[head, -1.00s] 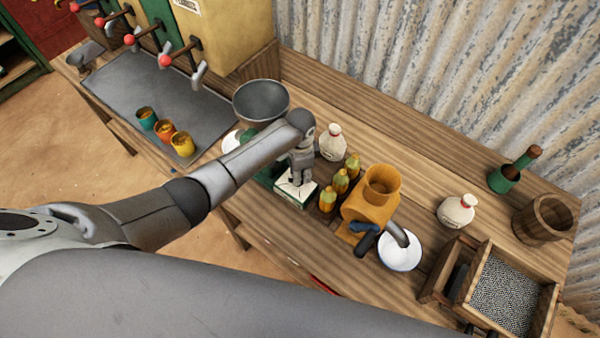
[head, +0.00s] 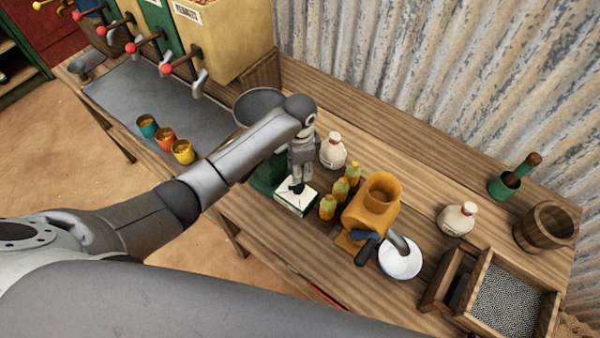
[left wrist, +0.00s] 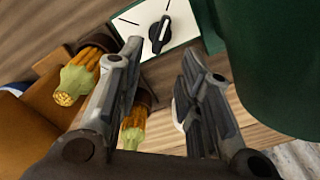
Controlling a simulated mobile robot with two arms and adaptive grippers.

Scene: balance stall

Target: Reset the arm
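My left arm reaches across the table, and its gripper (head: 298,188) points down over a white dial panel (head: 291,202) at the foot of a green scale (head: 263,178). In the left wrist view my left gripper (left wrist: 160,62) has its two fingers apart with nothing held between them. The black knob (left wrist: 160,34) on the panel shows beyond the fingertips, and I cannot tell whether they are clear of it by much. The scale's grey pan (head: 257,104) is partly hidden by my arm. My right gripper is not in view.
Corn cobs (head: 341,188) stand close to the panel, with an orange grinder (head: 372,208) and white bowl (head: 400,262) to their right. A white jug (head: 333,152) stands behind. Filled cups (head: 183,152) stand on the left. The table's right middle has bare wood.

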